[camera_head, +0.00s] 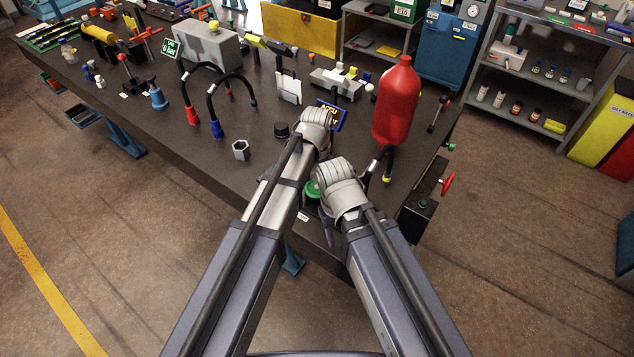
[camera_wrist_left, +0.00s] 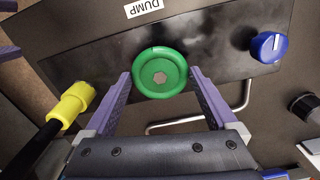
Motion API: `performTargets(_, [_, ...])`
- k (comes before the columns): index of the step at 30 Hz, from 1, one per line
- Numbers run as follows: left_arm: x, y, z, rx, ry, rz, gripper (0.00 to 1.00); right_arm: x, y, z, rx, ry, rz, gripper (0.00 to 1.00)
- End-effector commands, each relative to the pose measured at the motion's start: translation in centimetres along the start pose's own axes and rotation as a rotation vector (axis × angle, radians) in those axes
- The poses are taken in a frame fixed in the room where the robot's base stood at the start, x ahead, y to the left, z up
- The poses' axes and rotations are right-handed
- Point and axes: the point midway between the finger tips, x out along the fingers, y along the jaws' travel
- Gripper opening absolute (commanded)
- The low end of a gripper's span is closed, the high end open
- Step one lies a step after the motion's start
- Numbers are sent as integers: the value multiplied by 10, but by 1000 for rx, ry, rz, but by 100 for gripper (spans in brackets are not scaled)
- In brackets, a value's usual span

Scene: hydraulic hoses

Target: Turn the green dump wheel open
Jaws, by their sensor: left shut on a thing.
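The green dump wheel (camera_head: 312,187) sits near the front edge of the workbench, partly hidden between my arms. In the left wrist view the whole round wheel (camera_wrist_left: 160,73) shows, with a hexagonal centre, beside a white DUMP label (camera_wrist_left: 145,8). My left gripper (camera_wrist_left: 160,82) has its two purple fingers on opposite sides of the rim and is shut on it. The left wrist (camera_head: 315,132) is over the far side of the wheel. My right gripper (camera_head: 328,231) is mostly hidden under its own wrist; a dark purple finger shows near the bench edge.
A red cylinder (camera_head: 397,103) and a black hose with a yellow end (camera_head: 386,178) stand right of the wheel. A blue knob (camera_wrist_left: 268,47) is on the same panel. Two arched hoses (camera_head: 232,78) and a hex nut (camera_head: 240,150) are to the left.

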Motion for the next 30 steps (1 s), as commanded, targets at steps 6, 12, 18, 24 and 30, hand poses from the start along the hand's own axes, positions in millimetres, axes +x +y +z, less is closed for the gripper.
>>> performTargets(6, [0,0,0,3,-1,0,100,0,0,0,0,0,0,50])
performTargets(12, [0,0,0,2,-1,0,100,0,0,0,0,0,0,50])
performTargets(18, [-7,0,0,1,0,0,100,-7,1,0,0,0,0,50])
performTargets(24, [-26,0,0,1,0,0,100,-26,2,2,0,0,0,50])
performTargets(30, [-54,0,0,1,-1,0,100,-54,5,3,0,0,0,50])
